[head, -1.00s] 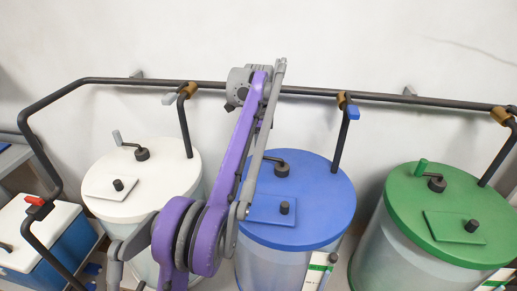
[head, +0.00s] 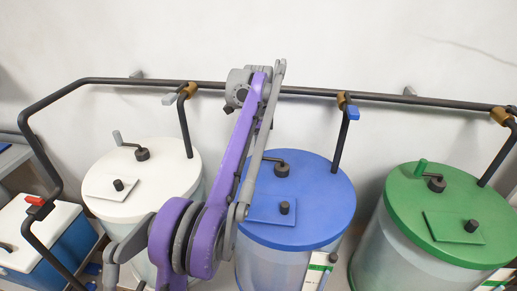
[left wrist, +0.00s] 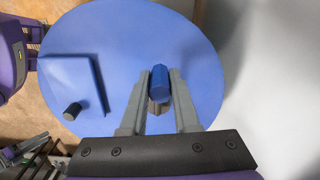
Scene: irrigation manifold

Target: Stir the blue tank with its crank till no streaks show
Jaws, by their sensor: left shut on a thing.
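The blue tank shows in the head view with its round blue lid (head: 318,225) and pale translucent body (head: 270,268). Its dark crank hub (head: 282,170) sits near the back of the lid, with the crank arm running left behind my purple left arm. In the left wrist view the blue crank handle (left wrist: 160,86) stands between the two grey fingers of my left gripper (left wrist: 159,78), which is shut on it over the blue lid (left wrist: 115,25). In the head view my arm hides the gripper and handle. I cannot make out streaks in the tank.
A white-lidded tank (head: 160,170) stands left and a green-lidded tank (head: 455,200) right, each with a crank. A dark pipe (head: 310,91) with drop pipes and valves runs behind along the wall. A white-lidded blue box (head: 45,230) is far left.

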